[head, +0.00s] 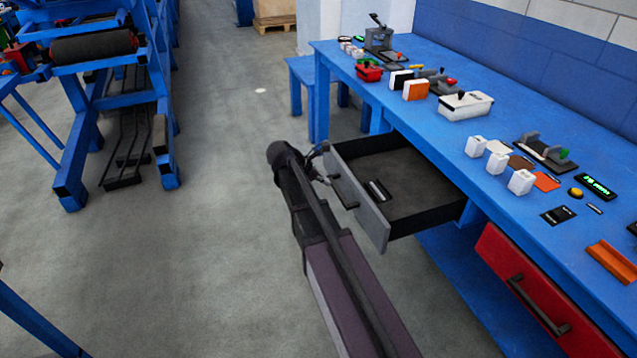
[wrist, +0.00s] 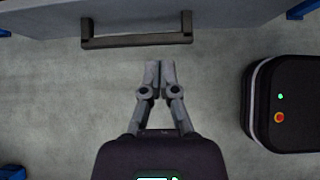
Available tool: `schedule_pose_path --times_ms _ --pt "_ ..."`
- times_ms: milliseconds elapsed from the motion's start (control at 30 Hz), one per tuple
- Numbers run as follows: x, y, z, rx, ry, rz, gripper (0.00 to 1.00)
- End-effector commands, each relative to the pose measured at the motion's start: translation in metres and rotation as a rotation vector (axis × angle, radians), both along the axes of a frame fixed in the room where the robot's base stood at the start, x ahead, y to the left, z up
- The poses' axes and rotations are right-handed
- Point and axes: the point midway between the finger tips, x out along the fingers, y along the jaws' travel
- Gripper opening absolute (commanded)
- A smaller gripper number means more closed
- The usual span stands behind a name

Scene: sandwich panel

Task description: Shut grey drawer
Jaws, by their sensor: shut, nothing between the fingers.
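The grey drawer (head: 359,204) stands pulled out from under the blue bench in the head view, with a small dark and light item (head: 378,190) lying inside it. Its grey front (wrist: 240,14) and dark bar handle (wrist: 136,40) cross the top of the wrist view. My gripper (wrist: 159,66) is shut and empty, its fingertips together just short of the handle, a little right of the handle's middle and apart from it in the picture. In the head view my gripper (head: 322,162) is at the drawer front's outer side, partly hidden by my arm.
The blue bench (head: 420,100) carries switches, boxes and small parts. A red drawer (head: 535,300) below it is shut. A blue roller stand (head: 110,90) is at the left. Grey floor (head: 215,150) lies clear between. My dark rounded base shows at the wrist view's right.

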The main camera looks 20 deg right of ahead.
Motion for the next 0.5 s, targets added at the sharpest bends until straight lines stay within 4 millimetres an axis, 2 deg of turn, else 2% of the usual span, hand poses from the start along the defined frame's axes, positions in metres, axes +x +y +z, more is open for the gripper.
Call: schedule_pose_path --times_ms 33,500 --pt "0.000 -0.005 -0.008 0.000 0.000 -0.001 0.00" --pt "0.001 -0.041 -0.044 0.000 0.000 -0.001 0.00"
